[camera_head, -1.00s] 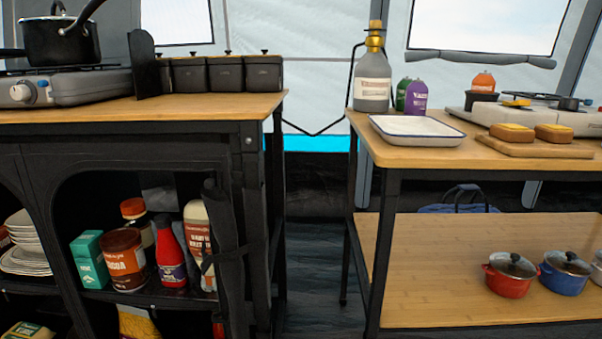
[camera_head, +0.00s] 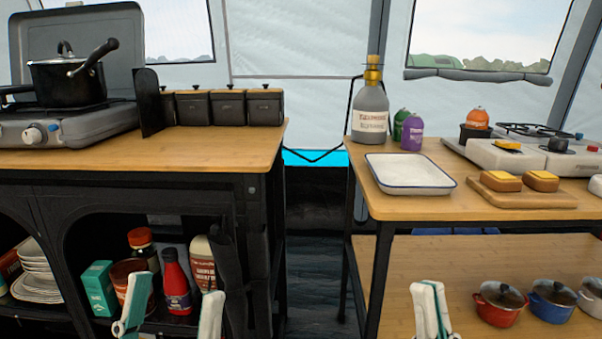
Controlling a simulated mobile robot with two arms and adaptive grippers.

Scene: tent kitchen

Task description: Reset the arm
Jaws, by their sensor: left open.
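My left gripper (camera_head: 177,288) shows at the bottom left, in front of the left cabinet's open shelf. Its two white-and-teal fingers stand wide apart with nothing between them. My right gripper (camera_head: 430,290) shows at the bottom, in front of the right table's lower shelf. Its fingers are together, with no object seen between them. Both arms behind the grippers are out of the picture.
The left cabinet (camera_head: 200,155) carries a stove with a black pot (camera_head: 68,82) and several dark canisters. The right table (camera_head: 400,205) carries a bottle, a white tray (camera_head: 410,188), bread on a board and a stove. Small pots stand on its lower shelf. A gap separates the two.

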